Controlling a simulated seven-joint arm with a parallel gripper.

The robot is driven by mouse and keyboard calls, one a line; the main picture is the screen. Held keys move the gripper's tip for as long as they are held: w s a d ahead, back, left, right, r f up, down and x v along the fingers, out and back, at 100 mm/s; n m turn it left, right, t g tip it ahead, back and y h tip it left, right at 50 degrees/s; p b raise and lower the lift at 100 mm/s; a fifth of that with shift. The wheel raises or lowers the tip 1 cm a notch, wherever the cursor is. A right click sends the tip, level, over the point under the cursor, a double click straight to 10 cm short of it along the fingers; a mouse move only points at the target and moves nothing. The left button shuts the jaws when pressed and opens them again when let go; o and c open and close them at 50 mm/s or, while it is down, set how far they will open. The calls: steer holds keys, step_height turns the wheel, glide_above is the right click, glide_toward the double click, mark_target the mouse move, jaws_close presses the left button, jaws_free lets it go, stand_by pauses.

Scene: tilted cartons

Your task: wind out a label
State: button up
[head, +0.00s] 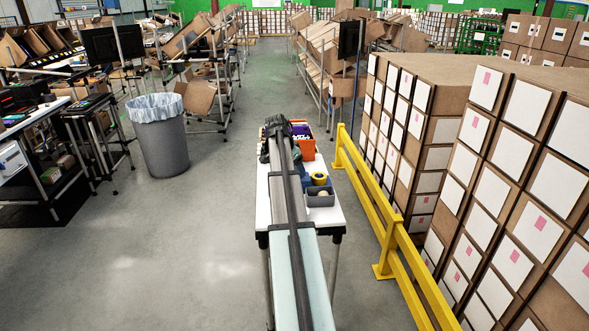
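My arm reaches away from the camera over a narrow white table (330,213). Its dark far end (277,127) is at the back of the table, small and partly blurred into dark items there. I cannot make out fingers, so whether my gripper is open or shut does not show. No loose label or label roll can be made out. White labels, some with pink patches, are on the stacked cartons (447,131) at the right. My arm hides part of the tabletop.
An orange bin (308,148) and a grey bin (321,201) with yellow and round items stand on the table, right of my arm. A yellow rail (383,225) runs between table and cartons. A grey trash can (163,143) stands left; the floor between is clear.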

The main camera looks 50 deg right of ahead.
steer(key=c, duration=0.8)
steer(key=shift+c, duration=0.2)
steer(key=shift+s+n, duration=0.1)
steer(key=shift+n, duration=0.3)
steer(key=n+t, duration=0.1)
steer(key=n, duration=0.1)
steer(key=shift+n, duration=0.4)
steer(key=shift+s+n+t+y, duration=0.15)
steer(key=shift+n+t, duration=0.3)
steer(key=shift+n, duration=0.55)
steer(key=shift+n+t+y, duration=0.25)
steer(key=shift+n+t, duration=0.2)
steer(key=shift+n, duration=0.55)
steer(key=o, duration=1.1)
steer(key=shift+c, duration=0.2)
steer(key=shift+r, duration=0.1)
